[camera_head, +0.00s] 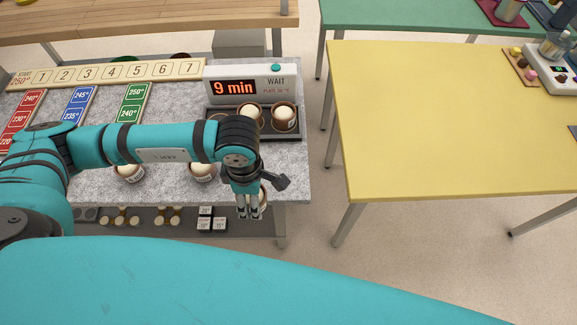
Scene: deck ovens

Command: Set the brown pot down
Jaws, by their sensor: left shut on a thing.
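My left gripper (248,213) points down at the front right edge of the grey speckled counter (165,203). It is shut on a brown pot (263,199), which is mostly hidden behind the fingers. I cannot tell whether the pot touches the counter. A dark tray (291,138) at the counter's right holds similar brown pots with pale tops (284,118). Its left part is partly hidden by my arm. More pots stand on the counter in front of my arm, one at the left (129,174) and one nearer the gripper (203,172). My right gripper is out of view.
A display box (250,87) reading "9 min" and "WAIT" stands behind the tray. A numbered board (110,73) and coloured temperature strips (79,104) lie to the left. A yellow table (440,120), mostly bare, stands to the right across a floor gap. A lower shelf holds small items.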

